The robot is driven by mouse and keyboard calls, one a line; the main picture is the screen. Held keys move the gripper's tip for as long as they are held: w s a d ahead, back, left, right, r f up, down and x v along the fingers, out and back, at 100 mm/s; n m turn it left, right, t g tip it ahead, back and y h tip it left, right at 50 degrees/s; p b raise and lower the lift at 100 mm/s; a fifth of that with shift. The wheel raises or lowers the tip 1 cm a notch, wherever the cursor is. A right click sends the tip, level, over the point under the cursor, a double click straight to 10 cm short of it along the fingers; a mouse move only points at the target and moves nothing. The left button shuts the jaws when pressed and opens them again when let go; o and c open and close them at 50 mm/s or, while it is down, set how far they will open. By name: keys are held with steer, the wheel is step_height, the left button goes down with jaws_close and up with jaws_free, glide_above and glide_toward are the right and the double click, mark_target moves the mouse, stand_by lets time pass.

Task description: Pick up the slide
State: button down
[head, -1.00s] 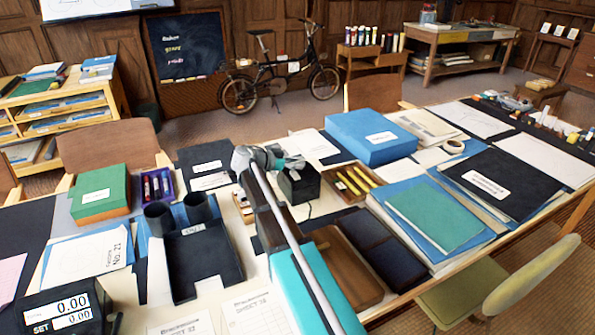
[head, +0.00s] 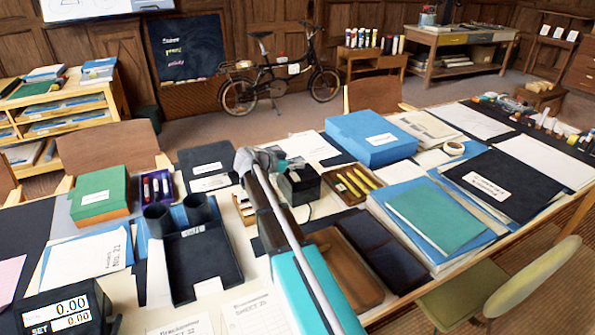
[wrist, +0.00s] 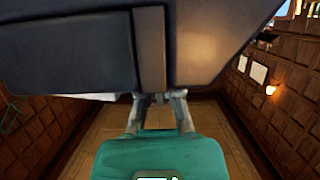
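I cannot make out a slide for certain in either view. My arm rises from the bottom of the head view as a turquoise link and a grey rod. Its grey joint is above the middle of the table, beside a small black box (head: 299,184). My gripper's fingers cannot be told apart there. In the wrist view a large dark grey body fills the top. Below it, two short grey parts, possibly my gripper (wrist: 159,118), stand apart above a rounded turquoise block. I cannot tell whether anything is held.
The table is crowded. A black tray (head: 205,265), a green box (head: 99,194), a blue box (head: 371,137), a tray of yellow pens (head: 353,182), brown and dark cases (head: 345,270) and a teal folder (head: 437,215) surround the arm. A digital display (head: 62,312) stands front left.

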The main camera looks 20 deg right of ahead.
steer(key=shift+r, duration=0.2)
stand_by(0.4)
step_height(320, 180, up, 2)
steer(key=p, duration=0.2)
steer(key=shift+r+p, duration=0.1)
steer(key=shift+p, duration=0.2)
steer(key=s+a+r+p, duration=0.4)
steer(key=s+r+p, duration=0.6)
steer(key=s, duration=0.3)
steer(key=shift+s+r, duration=0.2)
steer(key=shift+s, duration=0.05)
step_height(320, 180, up, 4)
steer(key=p, duration=0.4)
stand_by(1.1)
